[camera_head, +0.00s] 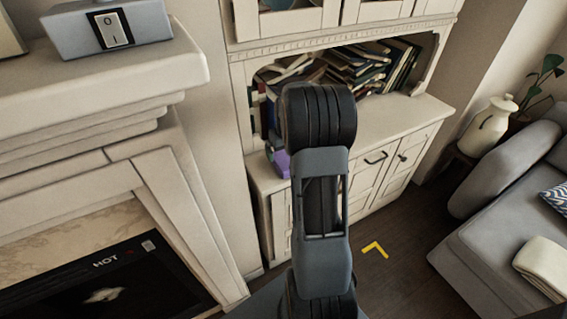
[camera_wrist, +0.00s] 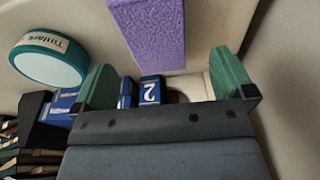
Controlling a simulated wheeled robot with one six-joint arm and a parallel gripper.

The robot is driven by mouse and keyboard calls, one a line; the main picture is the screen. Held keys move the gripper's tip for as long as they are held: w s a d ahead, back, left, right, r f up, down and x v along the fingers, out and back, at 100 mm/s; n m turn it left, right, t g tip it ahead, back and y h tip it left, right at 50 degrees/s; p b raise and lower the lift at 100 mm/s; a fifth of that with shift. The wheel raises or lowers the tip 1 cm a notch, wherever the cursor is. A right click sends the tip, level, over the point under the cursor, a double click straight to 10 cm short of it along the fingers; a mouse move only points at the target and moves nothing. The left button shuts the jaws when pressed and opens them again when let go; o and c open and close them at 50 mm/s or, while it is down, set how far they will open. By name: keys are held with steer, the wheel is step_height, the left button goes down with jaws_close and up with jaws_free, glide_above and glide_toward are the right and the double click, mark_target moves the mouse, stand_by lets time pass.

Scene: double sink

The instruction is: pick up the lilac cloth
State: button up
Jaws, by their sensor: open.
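The lilac cloth (camera_wrist: 150,30) shows at the top of the wrist view as a purple, rough-textured folded slab. It lies on a pale surface, beyond my gripper (camera_wrist: 165,82). My gripper is open, with green fingertips spread apart, and the cloth is not between them. In the head view a small purple patch (camera_head: 281,164), probably the same cloth, shows at the left end of the cabinet top, partly hidden by my arm. My gripper is hidden behind my arm in that view.
A teal round tin (camera_wrist: 48,62) is left of the cloth. Books (camera_head: 365,68) fill the shelf niche. The cabinet top (camera_head: 400,118) is clear at right. A fireplace (camera_head: 75,185) stands left, a grey sofa (camera_head: 490,235) right.

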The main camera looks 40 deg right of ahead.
mark_target(284, 158)
steer(key=shift+w+d+f, duration=0.15)
steer(key=shift+w+f, duration=0.05)
steer(key=shift+f, duration=1.2)
steer(key=shift+w+d+f, duration=0.15)
steer(key=shift+f, duration=1.2)
steer(key=c, duration=1)
steer(key=shift+o, duration=0.2)
steer(key=shift+r, duration=0.1)
steer(key=shift+r, duration=0.55)
steer(key=s+r, duration=0.1)
steer(key=r, duration=0.1)
steer(key=s+r, duration=0.2)
steer(key=r, duration=0.1)
steer(key=s+r, duration=0.1)
steer(key=r, duration=0.1)
steer(key=shift+s+a+r, duration=0.3)
steer(key=shift+s+r, duration=0.05)
steer(key=shift+s, duration=0.05)
steer(key=s+a+r, duration=0.1)
steer(key=s+r, duration=0.3)
steer(key=s, duration=0.5)
steer(key=shift+a+b, duration=0.2)
steer(key=shift+b, duration=0.2)
